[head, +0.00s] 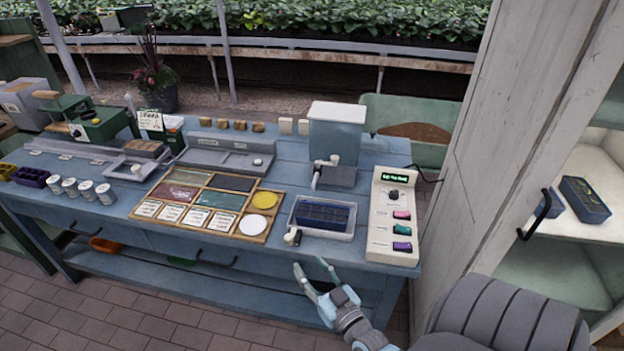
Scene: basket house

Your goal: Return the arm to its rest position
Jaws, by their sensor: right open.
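My right gripper (312,278) is open and empty. It is in front of the blue workbench (170,238), low near the front edge and below the white tray. My right arm reaches in from the lower right of the head view. My left gripper is out of view.
On the bench stand a wooden sorting board (262,225), a white tray (347,234) with a dark seed tray (322,214), a control box (386,258) and a water tank (336,133). A cabinet (553,258) with an open front stands at right. Brick floor shows at lower left.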

